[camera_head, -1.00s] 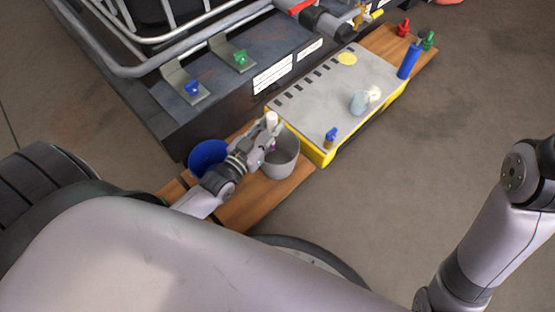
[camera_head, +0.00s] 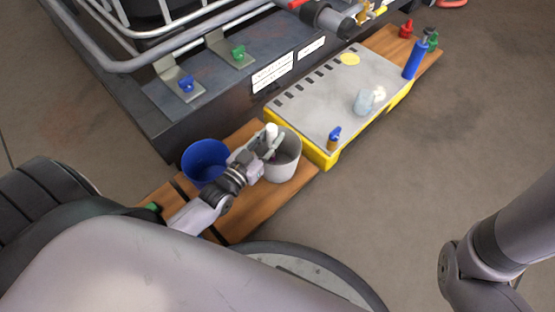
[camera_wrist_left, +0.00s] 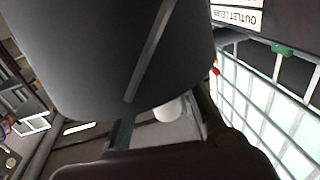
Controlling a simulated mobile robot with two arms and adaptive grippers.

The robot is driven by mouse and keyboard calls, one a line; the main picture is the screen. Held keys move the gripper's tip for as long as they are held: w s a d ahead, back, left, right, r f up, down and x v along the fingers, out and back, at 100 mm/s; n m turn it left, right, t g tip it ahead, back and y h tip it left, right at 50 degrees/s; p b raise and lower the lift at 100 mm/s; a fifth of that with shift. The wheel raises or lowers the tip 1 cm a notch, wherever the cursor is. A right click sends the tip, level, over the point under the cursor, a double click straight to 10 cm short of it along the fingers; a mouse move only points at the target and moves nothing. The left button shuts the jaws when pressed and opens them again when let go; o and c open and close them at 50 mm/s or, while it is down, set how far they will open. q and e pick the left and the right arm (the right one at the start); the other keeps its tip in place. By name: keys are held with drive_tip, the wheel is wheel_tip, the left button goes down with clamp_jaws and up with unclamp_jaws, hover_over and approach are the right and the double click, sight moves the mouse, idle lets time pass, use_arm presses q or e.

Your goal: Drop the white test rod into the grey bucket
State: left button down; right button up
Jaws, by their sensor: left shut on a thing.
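The white test rod (camera_head: 271,131) is upright in my left gripper (camera_head: 266,146), at the left rim of the grey bucket (camera_head: 283,170). The bucket stands on a wooden board. I cannot tell from the head view whether the rod's lower end is inside the bucket, as the fingers and rim hide it. In the left wrist view the end of the white rod (camera_wrist_left: 169,111) shows between the fingers, in front of a large dark grey curved surface. My right arm shows at the right, but its gripper is out of view.
A blue bucket (camera_head: 204,162) stands left of the grey one. A yellow-edged grey panel (camera_head: 330,95) with small items on it lies to the right. A blue cylinder (camera_head: 414,62) and a red fitting (camera_head: 406,30) stand beyond it. A dark metal base (camera_head: 195,110) runs behind.

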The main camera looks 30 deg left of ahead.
use_arm(q)
drive_tip(key=c, duration=1.3)
unclamp_jaws()
drive_tip(key=s+a, duration=0.1)
drive_tip(key=s, duration=1)
drive_tip(key=shift+s+a, duration=0.4)
